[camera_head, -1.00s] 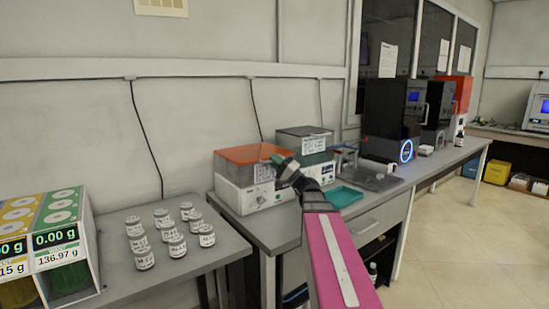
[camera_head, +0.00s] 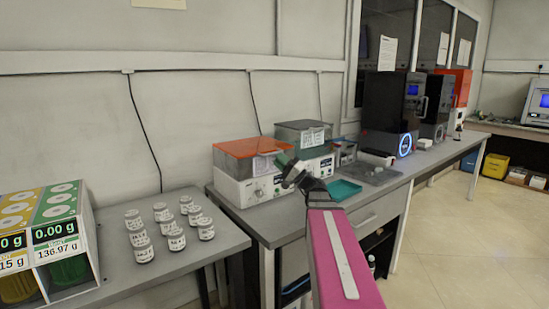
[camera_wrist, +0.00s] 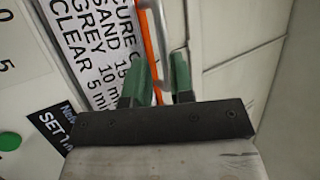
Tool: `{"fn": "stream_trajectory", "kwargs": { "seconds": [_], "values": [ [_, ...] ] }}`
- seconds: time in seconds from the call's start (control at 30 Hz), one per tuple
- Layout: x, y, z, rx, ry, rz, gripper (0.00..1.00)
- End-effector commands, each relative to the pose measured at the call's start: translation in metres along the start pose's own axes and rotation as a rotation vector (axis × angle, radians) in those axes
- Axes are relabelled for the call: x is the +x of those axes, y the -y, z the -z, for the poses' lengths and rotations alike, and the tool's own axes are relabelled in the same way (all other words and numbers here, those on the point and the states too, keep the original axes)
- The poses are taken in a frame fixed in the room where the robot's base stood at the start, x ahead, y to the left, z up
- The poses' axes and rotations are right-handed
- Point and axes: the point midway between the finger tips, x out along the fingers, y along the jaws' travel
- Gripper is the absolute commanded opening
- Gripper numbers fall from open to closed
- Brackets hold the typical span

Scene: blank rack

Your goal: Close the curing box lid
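The curing box (camera_head: 258,188) has a white base, a see-through body and an orange lid (camera_head: 250,147). It stands on the bench at mid-picture. The lid looks roughly level in the head view; whether it is fully down cannot be told. My gripper (camera_head: 282,161) has green fingers and is at the box's right front side, close to the lid's edge. In the wrist view my gripper (camera_wrist: 161,82) has its fingers apart, with a thin silver bar (camera_wrist: 159,40) and the orange lid edge (camera_wrist: 146,45) showing in line with the gap. Contact cannot be told.
A similar box with a dark green lid (camera_head: 303,126) stands just behind right. A teal tray (camera_head: 343,190) lies to the right. Several labelled jars (camera_head: 170,230) and a dispenser (camera_head: 50,240) are at the left. Black machines (camera_head: 392,105) stand farther right.

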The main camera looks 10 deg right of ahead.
Motion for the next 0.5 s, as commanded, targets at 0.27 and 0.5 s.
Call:
{"fn": "stream_trajectory", "kwargs": {
  "seconds": [0.27, 0.5],
  "values": [
    [-0.052, 0.000, -0.001, 0.000, -0.002, -0.002, 0.22],
    [-0.072, 0.000, -0.001, 0.001, 0.000, -0.001, 0.22]
  ]
}}
